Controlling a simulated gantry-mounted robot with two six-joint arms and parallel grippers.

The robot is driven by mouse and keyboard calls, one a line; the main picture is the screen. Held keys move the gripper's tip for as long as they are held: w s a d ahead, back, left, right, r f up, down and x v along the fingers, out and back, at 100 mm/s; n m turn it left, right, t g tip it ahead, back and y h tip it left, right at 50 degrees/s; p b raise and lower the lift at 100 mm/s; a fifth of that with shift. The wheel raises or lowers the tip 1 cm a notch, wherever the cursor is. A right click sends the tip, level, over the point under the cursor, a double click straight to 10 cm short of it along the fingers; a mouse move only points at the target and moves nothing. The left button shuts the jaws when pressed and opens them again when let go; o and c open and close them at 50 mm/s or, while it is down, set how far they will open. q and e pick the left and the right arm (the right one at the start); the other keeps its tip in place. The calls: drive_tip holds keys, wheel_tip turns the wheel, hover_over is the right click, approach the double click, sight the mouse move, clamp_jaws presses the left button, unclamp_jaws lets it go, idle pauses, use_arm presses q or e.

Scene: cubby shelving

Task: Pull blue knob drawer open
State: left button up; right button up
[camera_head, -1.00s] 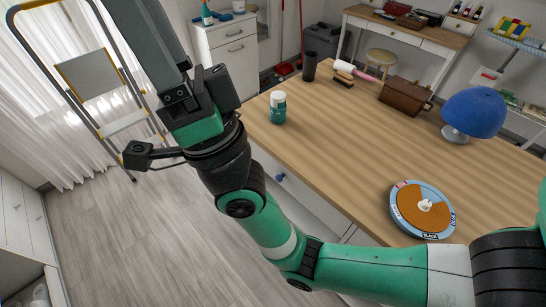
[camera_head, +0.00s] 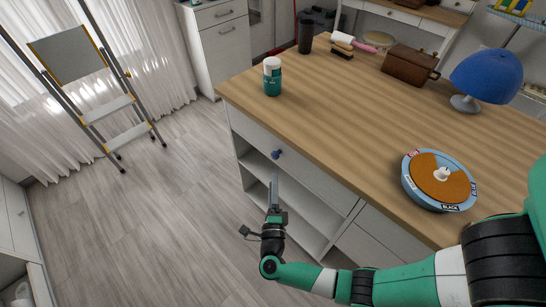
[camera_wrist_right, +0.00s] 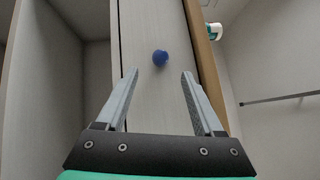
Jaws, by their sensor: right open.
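The blue knob (camera_head: 276,154) sits on the front of a white drawer (camera_head: 312,178), just under the wooden top of the island; the drawer looks closed. My right gripper (camera_head: 273,180) is a little below and in front of the knob, pointing toward it. In the right wrist view the knob (camera_wrist_right: 160,58) lies ahead of the open fingers (camera_wrist_right: 160,85), roughly centred between them and apart from them. The fingers are empty. My left gripper is not in view.
Open shelf compartments (camera_head: 285,195) lie below the drawer. A teal bottle (camera_head: 272,78) stands near the countertop's edge. A round blue-rimmed board (camera_head: 438,180), a blue lamp (camera_head: 487,75) and a brown box (camera_head: 409,64) are on top.

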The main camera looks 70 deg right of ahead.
sight(273, 157)
drive_tip(key=b+x, duration=0.2)
drive_tip(key=x, duration=0.8)
drive_tip(key=shift+f, duration=0.1)
drive_tip(key=shift+w+d, duration=0.2)
drive_tip(key=shift+d, duration=0.3)
clamp_jaws()
idle(0.5)
